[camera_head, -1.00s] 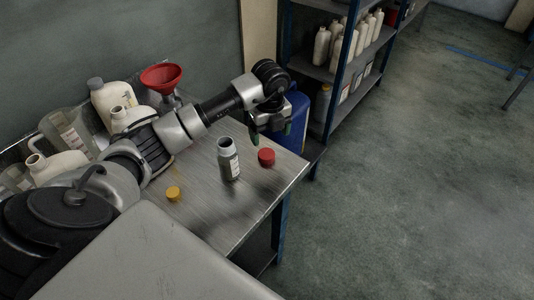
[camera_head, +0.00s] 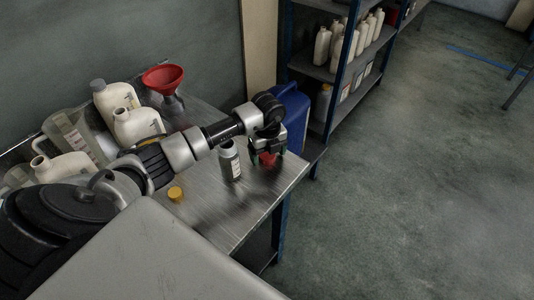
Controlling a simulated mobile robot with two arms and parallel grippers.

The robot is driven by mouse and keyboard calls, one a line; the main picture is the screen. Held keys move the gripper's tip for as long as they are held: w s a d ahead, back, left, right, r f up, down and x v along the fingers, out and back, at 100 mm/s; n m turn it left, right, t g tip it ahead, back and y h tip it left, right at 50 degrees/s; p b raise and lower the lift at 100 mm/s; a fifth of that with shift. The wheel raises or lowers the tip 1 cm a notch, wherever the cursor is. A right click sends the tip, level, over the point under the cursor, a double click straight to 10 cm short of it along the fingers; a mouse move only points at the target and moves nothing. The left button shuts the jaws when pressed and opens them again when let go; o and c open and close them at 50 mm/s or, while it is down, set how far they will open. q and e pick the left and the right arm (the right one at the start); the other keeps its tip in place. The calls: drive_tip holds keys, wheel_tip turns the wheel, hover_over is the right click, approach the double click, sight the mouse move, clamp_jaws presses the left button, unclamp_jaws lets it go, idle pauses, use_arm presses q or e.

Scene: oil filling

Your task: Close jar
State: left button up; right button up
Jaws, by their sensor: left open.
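The jar (camera_head: 230,162), a small grey bottle with a pale label, stands upright on the metal table; its mouth is open on top. The red cap (camera_head: 268,159) lies on the table to the right of the jar. My left gripper (camera_head: 266,158) is open, pointing down at the red cap with its fingers around or just over it; they partly hide it, and I cannot tell whether they touch it. My right gripper is not in view.
A yellow cap (camera_head: 175,194) lies on the table in front of my left arm. White jugs (camera_head: 136,125) and a red funnel (camera_head: 163,77) stand at the back left. A blue container (camera_head: 292,115) stands behind the gripper. The table's front right part is clear.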

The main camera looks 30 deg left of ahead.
use_arm(q)
drive_tip(key=shift+f, duration=0.15)
drive_tip(key=c, duration=1)
drive_tip(key=shift+r, duration=0.4)
drive_tip(key=r, duration=0.2)
drive_tip(key=r+b, duration=0.1)
drive_tip(key=shift+d+r, duration=0.35)
drive_tip(key=d+r+b, duration=0.1)
drive_tip(key=d+r, duration=0.5)
drive_tip(key=d, duration=0.5)
drive_tip(key=shift+s+r, duration=0.3)
drive_tip(key=shift+s, duration=0.05)
